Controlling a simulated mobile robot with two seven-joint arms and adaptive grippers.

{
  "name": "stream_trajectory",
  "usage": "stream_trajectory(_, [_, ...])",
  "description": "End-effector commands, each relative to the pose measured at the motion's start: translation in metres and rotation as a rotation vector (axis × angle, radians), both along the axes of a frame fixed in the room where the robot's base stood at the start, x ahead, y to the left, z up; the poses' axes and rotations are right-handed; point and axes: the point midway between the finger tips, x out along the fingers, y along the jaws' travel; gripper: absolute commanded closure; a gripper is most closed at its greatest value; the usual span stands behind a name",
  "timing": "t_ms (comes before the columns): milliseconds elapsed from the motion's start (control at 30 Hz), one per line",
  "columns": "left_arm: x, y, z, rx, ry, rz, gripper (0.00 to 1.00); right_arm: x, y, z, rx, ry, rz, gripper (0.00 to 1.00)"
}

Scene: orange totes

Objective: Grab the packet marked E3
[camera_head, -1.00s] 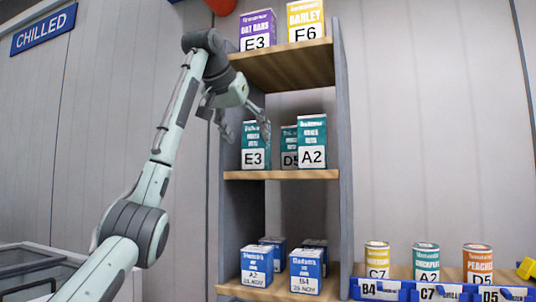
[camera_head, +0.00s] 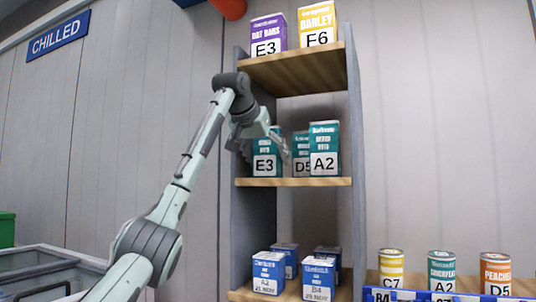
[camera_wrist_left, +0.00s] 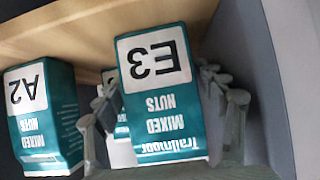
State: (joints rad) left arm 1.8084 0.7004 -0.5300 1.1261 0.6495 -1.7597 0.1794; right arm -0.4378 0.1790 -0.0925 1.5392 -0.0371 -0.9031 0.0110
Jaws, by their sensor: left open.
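A teal mixed nuts packet marked E3 (camera_head: 266,165) stands at the left of the middle shelf (camera_head: 300,182). It also fills the middle of the left wrist view (camera_wrist_left: 160,110), appearing upside down. My left gripper (camera_head: 265,146) is open at this packet. In the left wrist view its fingers (camera_wrist_left: 165,108) lie on either side of the packet; I cannot tell whether they touch it. A purple oat bars packet, also marked E3 (camera_head: 267,36), stands on the top shelf. My right gripper is not in view.
A teal A2 packet (camera_head: 323,150) and a D5 packet (camera_head: 301,143) stand to the right on the middle shelf. A yellow E6 packet (camera_head: 317,25) is on top. Blue packets (camera_head: 268,272) stand below. The shelf's side panel (camera_head: 254,210) is close to the gripper.

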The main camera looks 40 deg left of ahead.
Motion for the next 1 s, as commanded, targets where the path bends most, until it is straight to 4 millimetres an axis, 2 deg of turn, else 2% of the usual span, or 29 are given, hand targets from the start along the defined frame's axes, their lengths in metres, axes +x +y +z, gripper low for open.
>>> stream_trajectory(33, [0.000,0.000,0.000,0.000,0.000,0.000,0.33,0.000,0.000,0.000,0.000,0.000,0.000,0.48])
stream_trajectory(367, [0.000,0.000,0.000,0.000,0.000,0.000,0.73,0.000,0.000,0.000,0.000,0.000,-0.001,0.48])
stream_trajectory(733, [0.000,0.000,0.007,-0.002,-0.002,0.000,0.73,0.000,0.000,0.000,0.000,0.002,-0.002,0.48])
stream_trajectory(1000, [-0.001,-0.002,0.041,-0.002,-0.004,-0.002,0.73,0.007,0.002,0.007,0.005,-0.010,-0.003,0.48])
